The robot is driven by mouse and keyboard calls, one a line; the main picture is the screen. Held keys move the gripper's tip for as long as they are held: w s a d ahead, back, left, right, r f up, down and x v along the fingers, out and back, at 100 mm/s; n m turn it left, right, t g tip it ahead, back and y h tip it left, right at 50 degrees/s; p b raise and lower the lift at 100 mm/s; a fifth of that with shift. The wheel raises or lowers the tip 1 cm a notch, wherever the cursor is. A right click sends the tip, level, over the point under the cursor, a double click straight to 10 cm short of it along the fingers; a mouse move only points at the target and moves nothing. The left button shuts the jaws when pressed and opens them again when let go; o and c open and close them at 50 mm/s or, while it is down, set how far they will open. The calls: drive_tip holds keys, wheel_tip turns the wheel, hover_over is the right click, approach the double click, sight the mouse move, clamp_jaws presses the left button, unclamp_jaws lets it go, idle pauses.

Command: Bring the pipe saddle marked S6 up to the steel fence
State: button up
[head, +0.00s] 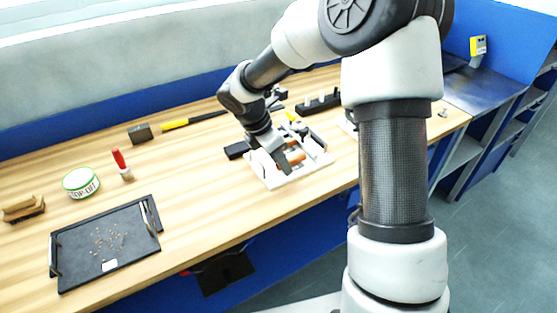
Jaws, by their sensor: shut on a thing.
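My gripper (284,166) is low over a white tray-like fixture (272,184) at the middle of the workbench. It is shut on a small piece, which I take to be the pipe saddle; the fingers and wrist hide most of it. Orange-brown parts (297,158) show right beside the fingers, within the white fixture. No S6 mark can be read at this size. I cannot make out for sure which part is the steel fence.
A black tray (135,255) with small bits, a green-rimmed round tub (81,182), a red-handled tool (121,163) and a brush (23,208) lie to the left. A black rack (318,104) stands behind the fixture. Bare wood (200,165) lies left of it.

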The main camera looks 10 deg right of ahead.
drive_tip(key=shift+w+d+p, duration=0.25)
drive_tip(key=shift+d+p, duration=0.05)
drive_tip(key=shift+d, duration=0.55)
idle(0.3)
drive_tip(key=o, duration=1.4)
drive_tip(key=shift+c, duration=0.2)
drive_tip(key=shift+r, duration=0.1)
